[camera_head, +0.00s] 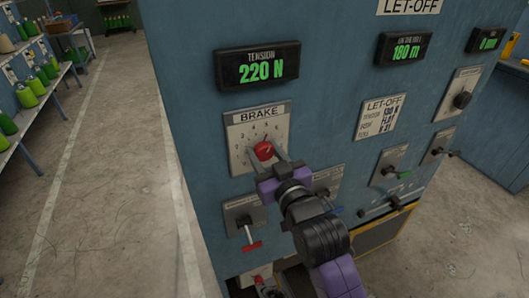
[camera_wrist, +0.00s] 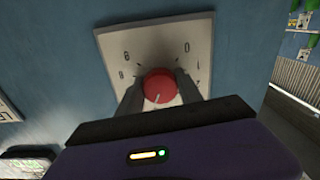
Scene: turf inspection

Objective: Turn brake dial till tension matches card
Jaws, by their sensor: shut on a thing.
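The brake dial is a red knob (camera_head: 264,150) on a white plate (camera_head: 240,133) with numbers around it, under the label BRAKE. My gripper (camera_head: 268,158) is shut on the knob, one finger on each side. In the wrist view the red knob (camera_wrist: 159,86) shows a pale pointer line. The tension display (camera_head: 257,66) above reads 220 N in green. The LET-OFF card (camera_head: 381,116) is on the panel to the right of the dial. Its tension line is too small to read surely.
Levers sit on the panel below and right, among them a red-handled one (camera_head: 250,246) and a green-handled one (camera_head: 399,174). Another display (camera_head: 405,49) reads 180 m. A shelf with green spools (camera_head: 27,95) stands at left, with clear floor between.

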